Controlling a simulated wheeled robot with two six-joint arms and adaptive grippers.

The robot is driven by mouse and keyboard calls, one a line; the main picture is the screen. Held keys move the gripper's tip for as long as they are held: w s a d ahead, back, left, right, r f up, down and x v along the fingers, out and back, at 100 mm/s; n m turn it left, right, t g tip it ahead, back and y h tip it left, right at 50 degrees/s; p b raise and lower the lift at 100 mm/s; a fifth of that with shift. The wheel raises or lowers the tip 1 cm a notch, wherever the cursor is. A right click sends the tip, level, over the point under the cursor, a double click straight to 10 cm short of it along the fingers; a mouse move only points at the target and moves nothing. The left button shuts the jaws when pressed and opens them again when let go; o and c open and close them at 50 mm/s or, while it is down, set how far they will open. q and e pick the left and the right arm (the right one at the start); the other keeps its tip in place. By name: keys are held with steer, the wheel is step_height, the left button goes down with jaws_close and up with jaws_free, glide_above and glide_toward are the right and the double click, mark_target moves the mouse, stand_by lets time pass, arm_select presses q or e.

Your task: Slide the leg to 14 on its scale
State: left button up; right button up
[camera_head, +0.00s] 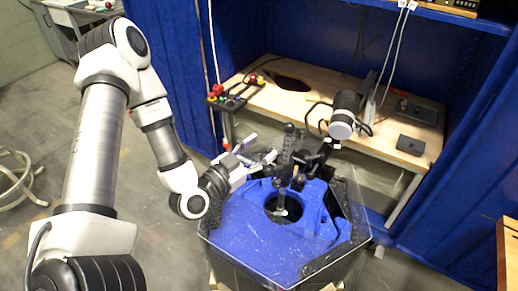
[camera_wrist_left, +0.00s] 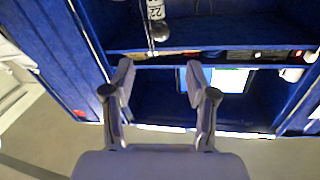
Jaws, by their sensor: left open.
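A dark upright leg (camera_head: 284,185) stands over the round hole in the blue top (camera_head: 240,237) of the clear-walled tank. Its scale cannot be read in the head view. My left gripper (camera_head: 263,149) is open and empty, just left of the leg's upper part and apart from it as far as I can tell. In the left wrist view, the two fingers (camera_wrist_left: 162,85) are spread with nothing between them. My right gripper is not in view.
A dark cylinder with a white end (camera_head: 342,129) and black brackets stand close behind and right of the leg. A wooden bench (camera_head: 262,104) with cables and red knobs (camera_head: 218,90) is behind. Grey floor (camera_head: 150,262) is open at left.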

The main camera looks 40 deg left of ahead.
mark_target(286, 129)
arm_select(q)
steer(key=d+f+g+h, duration=0.1)
steer(key=h, duration=0.1)
steer(key=w+d+f+g+h, duration=0.1)
steer(key=d+f+g+h, duration=0.1)
steer(key=h, duration=0.1)
steer(key=shift+w+d+f+n+h, duration=0.15)
steer(key=shift+w+f+n+h, duration=0.15)
steer(key=w+a+r+h+b, duration=0.1)
steer(key=w+a+r, duration=0.25)
steer(key=a, duration=0.25)
steer(key=shift+t, duration=0.3)
steer(key=x, duration=0.7)
steer(key=shift+f, duration=0.15)
steer(key=shift+w+d, duration=0.3)
steer(key=shift+w, duration=0.05)
